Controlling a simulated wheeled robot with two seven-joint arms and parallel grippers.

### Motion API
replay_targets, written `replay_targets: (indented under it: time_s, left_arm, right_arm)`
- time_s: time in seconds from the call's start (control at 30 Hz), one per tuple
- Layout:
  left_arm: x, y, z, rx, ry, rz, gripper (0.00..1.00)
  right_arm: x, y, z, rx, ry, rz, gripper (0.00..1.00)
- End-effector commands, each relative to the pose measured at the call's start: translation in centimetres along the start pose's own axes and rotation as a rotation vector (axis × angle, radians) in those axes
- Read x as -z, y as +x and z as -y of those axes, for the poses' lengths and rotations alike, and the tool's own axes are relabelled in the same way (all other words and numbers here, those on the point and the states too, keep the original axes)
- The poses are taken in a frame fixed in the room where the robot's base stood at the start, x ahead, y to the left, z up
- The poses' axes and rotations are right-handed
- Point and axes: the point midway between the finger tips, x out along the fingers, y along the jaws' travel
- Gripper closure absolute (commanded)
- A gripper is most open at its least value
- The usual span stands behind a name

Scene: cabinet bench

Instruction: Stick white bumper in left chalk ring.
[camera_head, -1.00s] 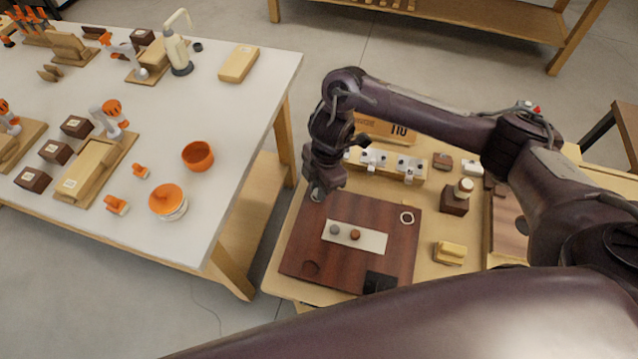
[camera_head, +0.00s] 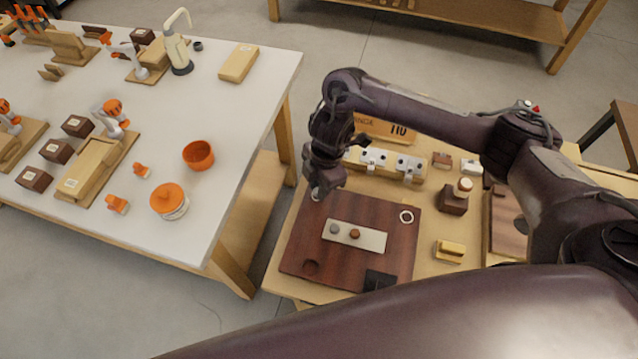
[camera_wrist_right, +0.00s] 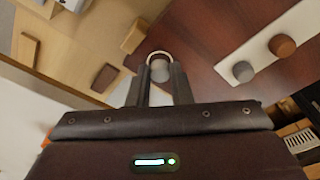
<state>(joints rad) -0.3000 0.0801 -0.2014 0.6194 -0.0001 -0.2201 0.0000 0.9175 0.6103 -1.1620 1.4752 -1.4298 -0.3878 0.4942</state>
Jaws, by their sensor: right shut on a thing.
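A dark reddish-brown board (camera_head: 350,205) lies on the right-hand bench. My right gripper (camera_head: 317,194) points down at the board's far left corner. In the right wrist view its fingers (camera_wrist_right: 159,88) are closed on a small pale round bumper (camera_wrist_right: 160,70). The left chalk ring (camera_wrist_right: 158,54) shows as a white arc just around and beyond the bumper. I cannot tell whether the bumper touches the board. My left gripper is not in view.
A pale strip (camera_head: 372,240) on the board carries a grey bumper (camera_head: 334,229) and a brown bumper (camera_head: 355,234). A dark square (camera_head: 380,280) lies at the near edge. A rail with white fittings (camera_head: 385,163) stands behind the board. Dark and yellow blocks stand to its right.

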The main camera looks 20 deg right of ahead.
Motion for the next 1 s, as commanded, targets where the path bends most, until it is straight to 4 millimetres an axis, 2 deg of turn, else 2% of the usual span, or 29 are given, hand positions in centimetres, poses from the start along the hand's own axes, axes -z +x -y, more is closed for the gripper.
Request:
replay_targets:
  time_s: [0.77, 0.8, 0.9, 1.0]
  left_arm:
    - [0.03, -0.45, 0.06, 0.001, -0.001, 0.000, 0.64]
    - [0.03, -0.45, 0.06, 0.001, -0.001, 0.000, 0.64]
    - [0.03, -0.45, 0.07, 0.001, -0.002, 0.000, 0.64]
    - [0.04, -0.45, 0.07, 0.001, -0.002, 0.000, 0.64]
  right_arm:
    - [0.00, 0.02, 0.03, 0.001, 0.000, 0.000, 0.92]
    - [0.00, 0.02, 0.03, 0.001, 0.000, 0.000, 0.85]
    - [0.00, 0.02, 0.03, 0.001, 0.000, 0.000, 0.97]
    - [0.00, 0.01, 0.03, 0.001, 0.000, 0.000, 0.98]
